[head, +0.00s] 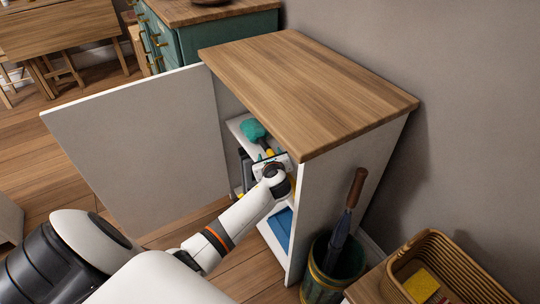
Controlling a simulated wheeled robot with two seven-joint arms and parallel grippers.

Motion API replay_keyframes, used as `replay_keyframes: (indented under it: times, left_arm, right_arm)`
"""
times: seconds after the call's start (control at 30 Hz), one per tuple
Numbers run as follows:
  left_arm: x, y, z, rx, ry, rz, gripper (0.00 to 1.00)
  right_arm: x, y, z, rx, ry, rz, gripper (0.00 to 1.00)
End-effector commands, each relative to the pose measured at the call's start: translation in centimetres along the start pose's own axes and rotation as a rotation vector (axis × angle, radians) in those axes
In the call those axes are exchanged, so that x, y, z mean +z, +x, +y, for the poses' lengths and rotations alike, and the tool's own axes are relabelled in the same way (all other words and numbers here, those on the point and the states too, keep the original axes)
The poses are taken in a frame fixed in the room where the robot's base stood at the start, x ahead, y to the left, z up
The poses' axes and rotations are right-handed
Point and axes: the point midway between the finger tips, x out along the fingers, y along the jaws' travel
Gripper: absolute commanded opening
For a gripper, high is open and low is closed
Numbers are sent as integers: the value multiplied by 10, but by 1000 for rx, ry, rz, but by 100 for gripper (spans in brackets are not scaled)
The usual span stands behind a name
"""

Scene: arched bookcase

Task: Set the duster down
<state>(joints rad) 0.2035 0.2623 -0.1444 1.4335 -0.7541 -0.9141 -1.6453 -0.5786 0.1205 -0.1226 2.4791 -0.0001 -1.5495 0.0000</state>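What looks like the duster, with a fluffy teal head (252,130), is inside the open cabinet, over the white upper shelf at its left side. A small yellow part shows just below the head. My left gripper (270,158) reaches in through the cabinet's open front, just below and to the right of the teal head. Its fingers are small and partly hidden by the wrist and the things around them, so I cannot tell whether they are shut on the duster's handle. Whether the duster touches the shelf is also unclear. My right gripper is not in view.
The cabinet door (140,150) stands wide open at the left. The wooden cabinet top (305,85) is bare and overhangs the opening. Dark and blue items (282,228) sit inside. An umbrella bin (330,270) and a wicker basket (450,265) stand at the right.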

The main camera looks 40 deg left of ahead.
Motion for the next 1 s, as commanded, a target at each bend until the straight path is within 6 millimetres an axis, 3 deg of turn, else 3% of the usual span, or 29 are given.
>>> replay_keyframes:
  times: [0.23, 0.5, 0.7, 1.0]
  left_arm:
    - [-3, -10, 1, 2, -1, 1, 51]
    - [-3, -56, 1, 3, -2, -1, 51]
    - [-1, -74, 1, 2, 0, 0, 51]
    - [0, -75, 0, 1, -1, 0, 51]
  right_arm:
    - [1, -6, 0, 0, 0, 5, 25]
    - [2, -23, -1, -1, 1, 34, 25]
    - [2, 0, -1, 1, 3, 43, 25]
    - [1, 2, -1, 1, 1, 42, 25]
